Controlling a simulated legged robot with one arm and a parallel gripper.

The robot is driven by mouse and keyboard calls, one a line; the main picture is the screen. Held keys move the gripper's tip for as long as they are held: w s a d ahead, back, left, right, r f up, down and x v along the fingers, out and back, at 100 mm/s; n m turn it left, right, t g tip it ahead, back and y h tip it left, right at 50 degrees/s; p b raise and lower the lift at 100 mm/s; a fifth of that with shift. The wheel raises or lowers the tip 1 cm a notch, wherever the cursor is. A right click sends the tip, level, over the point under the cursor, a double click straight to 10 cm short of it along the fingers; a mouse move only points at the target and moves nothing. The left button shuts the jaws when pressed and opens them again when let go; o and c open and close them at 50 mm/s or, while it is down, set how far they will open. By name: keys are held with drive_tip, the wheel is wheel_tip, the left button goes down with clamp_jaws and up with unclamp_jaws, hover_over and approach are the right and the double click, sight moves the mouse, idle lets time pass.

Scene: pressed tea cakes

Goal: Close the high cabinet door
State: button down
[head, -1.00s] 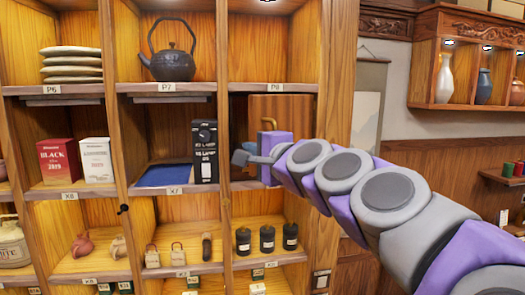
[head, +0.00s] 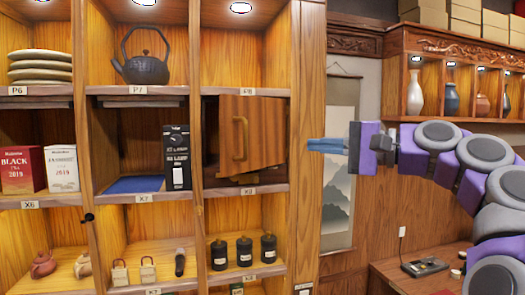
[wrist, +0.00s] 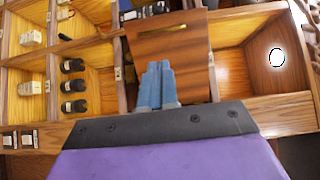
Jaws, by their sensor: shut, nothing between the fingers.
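The cabinet door (head: 263,134) is a small wooden panel with a brass handle (head: 240,138), in the compartment between the labels P8 and X8. It stands partly open, tilted out at an angle, with a dark gap around it. My gripper (head: 312,146) is shut and empty, in front of the wooden post to the right of the door, apart from the handle. In the wrist view the shut blue fingers (wrist: 155,85) overlap the picture of the door (wrist: 172,62); whether they touch it cannot be told.
Shelves around the door hold a black teapot (head: 145,62), a black box (head: 177,157), dark jars (head: 244,250) and tea boxes (head: 62,168). A wall shelf with vases (head: 416,92) hangs at the right. A wooden table (head: 400,272) stands below my arm.

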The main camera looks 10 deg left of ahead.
sight(246, 143)
drive_tip(key=shift+m+t, duration=0.3)
drive_tip(key=shift+t, duration=0.3)
drive_tip(key=x, duration=0.5)
drive_tip(key=s+x, duration=0.1)
drive_tip(key=x, duration=1)
drive_tip(key=shift+s+a+f+p, duration=0.1)
drive_tip(key=shift+a+f+p, duration=0.25)
drive_tip(key=shift+a, duration=0.2)
drive_tip(key=shift+m+t+h, duration=0.3)
drive_tip(key=shift+t+h, duration=0.1)
drive_tip(key=shift+w+r, duration=0.1)
drive_tip(key=shift+w, duration=0.15)
